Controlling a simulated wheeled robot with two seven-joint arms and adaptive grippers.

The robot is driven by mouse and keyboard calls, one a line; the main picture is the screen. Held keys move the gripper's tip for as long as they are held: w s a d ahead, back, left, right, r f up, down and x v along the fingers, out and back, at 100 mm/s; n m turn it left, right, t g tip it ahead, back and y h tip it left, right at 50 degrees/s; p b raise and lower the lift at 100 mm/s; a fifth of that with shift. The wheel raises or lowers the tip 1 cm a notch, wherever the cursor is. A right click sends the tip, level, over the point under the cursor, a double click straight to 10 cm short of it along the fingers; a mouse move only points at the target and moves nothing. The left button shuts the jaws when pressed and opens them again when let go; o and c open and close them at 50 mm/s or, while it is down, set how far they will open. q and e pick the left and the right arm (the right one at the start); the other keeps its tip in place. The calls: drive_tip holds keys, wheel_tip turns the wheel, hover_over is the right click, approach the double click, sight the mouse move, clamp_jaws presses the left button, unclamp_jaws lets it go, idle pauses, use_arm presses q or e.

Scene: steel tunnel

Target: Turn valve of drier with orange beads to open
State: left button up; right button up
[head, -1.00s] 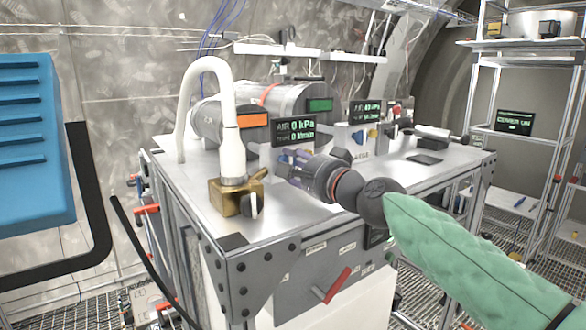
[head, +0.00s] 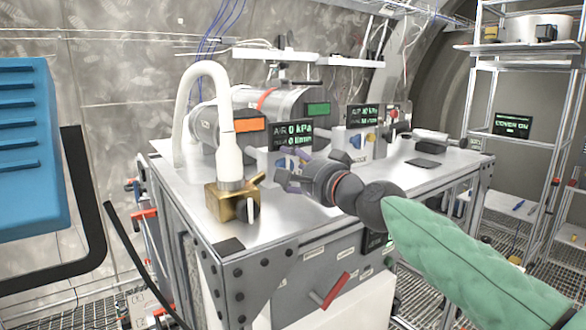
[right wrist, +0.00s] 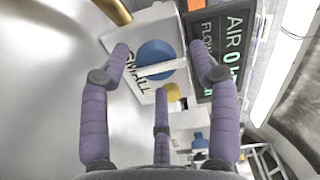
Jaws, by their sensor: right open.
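My right gripper (head: 288,180) is open, its purple fingers pointing left over the bench, just right of the brass valve block (head: 225,202). In the right wrist view, the open fingers (right wrist: 160,90) stand around a blue round knob (right wrist: 152,55) with a white bar across it, on a white box marked "SMALL"; I see no clear contact. A yellow knob (right wrist: 173,92) is beside it. Behind are a metal cylinder with an orange panel (head: 250,125) and one with a green panel (head: 318,109). I cannot see beads. My left gripper is out of view.
A dark display reading AIR 0 kPa (head: 292,134) stands behind the gripper. A white hose (head: 181,115) rises from the brass block. A second display (head: 363,116) stands further right. A blue ribbed case (head: 30,145) fills the left edge. Shelving (head: 475,110) stands at the right.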

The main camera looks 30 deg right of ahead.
drive_tip(key=shift+a, duration=0.1)
drive_tip(key=s, duration=0.8)
drive_tip(key=s+d, duration=0.1)
drive_tip(key=s, duration=0.3)
idle(0.4)
